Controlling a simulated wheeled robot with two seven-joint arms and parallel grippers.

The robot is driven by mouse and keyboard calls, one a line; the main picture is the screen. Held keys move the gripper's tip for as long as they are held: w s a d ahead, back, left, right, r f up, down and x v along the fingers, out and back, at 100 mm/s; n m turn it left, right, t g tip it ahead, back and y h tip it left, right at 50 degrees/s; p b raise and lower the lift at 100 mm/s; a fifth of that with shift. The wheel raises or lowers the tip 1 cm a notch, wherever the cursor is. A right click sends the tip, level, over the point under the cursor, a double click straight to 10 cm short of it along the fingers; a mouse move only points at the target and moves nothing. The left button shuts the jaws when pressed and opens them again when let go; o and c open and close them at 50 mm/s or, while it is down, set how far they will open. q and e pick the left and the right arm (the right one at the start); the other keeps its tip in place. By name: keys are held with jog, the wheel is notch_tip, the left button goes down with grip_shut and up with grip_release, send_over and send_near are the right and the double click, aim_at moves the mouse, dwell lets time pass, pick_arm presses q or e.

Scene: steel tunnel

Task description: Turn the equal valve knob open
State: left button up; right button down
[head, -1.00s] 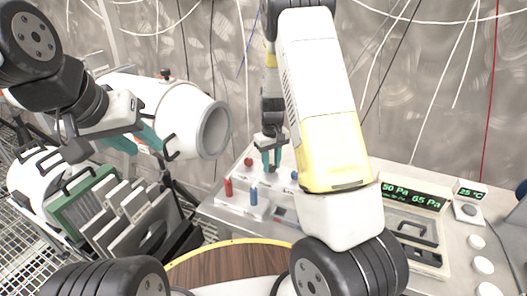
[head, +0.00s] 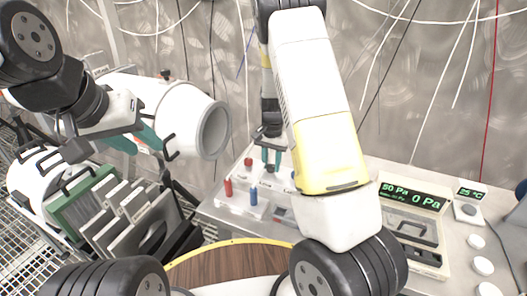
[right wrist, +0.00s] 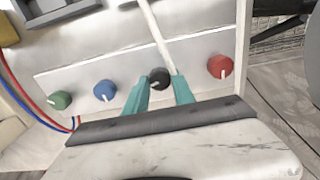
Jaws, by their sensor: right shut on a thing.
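In the right wrist view, a row of knobs sits on a white panel (right wrist: 200,52): green (right wrist: 60,100), blue (right wrist: 105,90), black (right wrist: 159,79) and red (right wrist: 220,67). The teal fingers of my right gripper (right wrist: 159,92) are shut on the black knob, one on each side. In the head view my right gripper (head: 271,158) points down at the panel; the black knob is not clear there. No label tells which knob is the equal valve. My left gripper (head: 136,141) has its teal fingers apart and holds nothing, near the white cylinder (head: 185,110).
A readout (head: 415,198) at the right shows 50 Pa and 0 Pa. A second display (head: 472,192) shows 25 °C. A wooden round top (head: 235,264) is at the front.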

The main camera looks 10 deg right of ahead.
aim_at(271, 166)
jog(key=shift+m, duration=1.1)
jog(key=c, duration=1.1)
grip_release()
jog(key=shift+o, duration=0.2)
notch_tip(271, 166, up, 7)
jog(key=shift+r, duration=0.4)
